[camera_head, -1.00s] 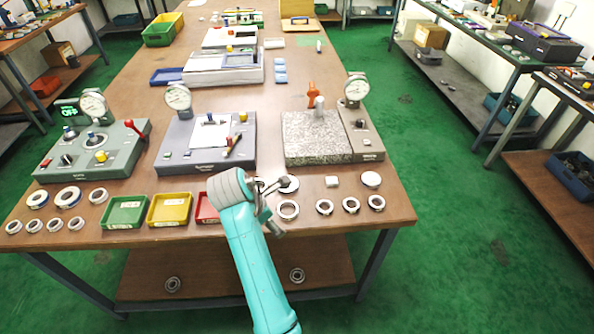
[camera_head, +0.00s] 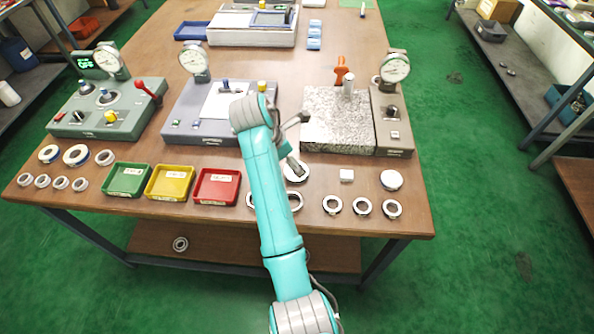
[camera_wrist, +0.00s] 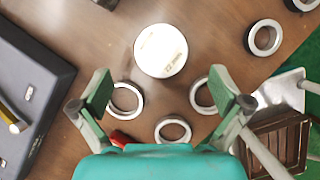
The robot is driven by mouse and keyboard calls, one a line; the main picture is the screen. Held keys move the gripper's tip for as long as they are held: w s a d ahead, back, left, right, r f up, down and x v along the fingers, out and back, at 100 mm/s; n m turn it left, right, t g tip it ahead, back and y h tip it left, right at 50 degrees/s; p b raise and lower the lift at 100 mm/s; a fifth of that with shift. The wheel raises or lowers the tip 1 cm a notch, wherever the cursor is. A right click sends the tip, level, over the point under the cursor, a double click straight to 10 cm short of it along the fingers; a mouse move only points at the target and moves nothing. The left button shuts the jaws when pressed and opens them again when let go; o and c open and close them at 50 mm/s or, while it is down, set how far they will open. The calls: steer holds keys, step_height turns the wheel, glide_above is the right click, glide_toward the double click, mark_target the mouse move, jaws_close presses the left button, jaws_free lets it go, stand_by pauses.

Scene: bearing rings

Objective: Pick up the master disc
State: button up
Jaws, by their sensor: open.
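The master disc, a white round disc with small dark print, lies flat on the table, whole in the wrist view (camera_wrist: 161,51). In the wrist view the disc is ahead of and between the open green-padded fingers of my gripper (camera_wrist: 160,90), apart from both.
Several metal rings (camera_head: 361,207) lie along the front edge, some close around the disc. The red tray (camera_head: 216,187) is left. A grey gauge stand (camera_head: 185,125) and granite plate stand (camera_head: 338,125) are behind.

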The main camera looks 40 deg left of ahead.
steer(key=shift+s+x, duration=0.15)
steer(key=shift+x, duration=1.2)
steer(key=shift+s+x, duration=0.1)
steer(key=shift+x, duration=1.25)
steer(key=shift+f, duration=0.1)
steer(key=c, duration=1.7)
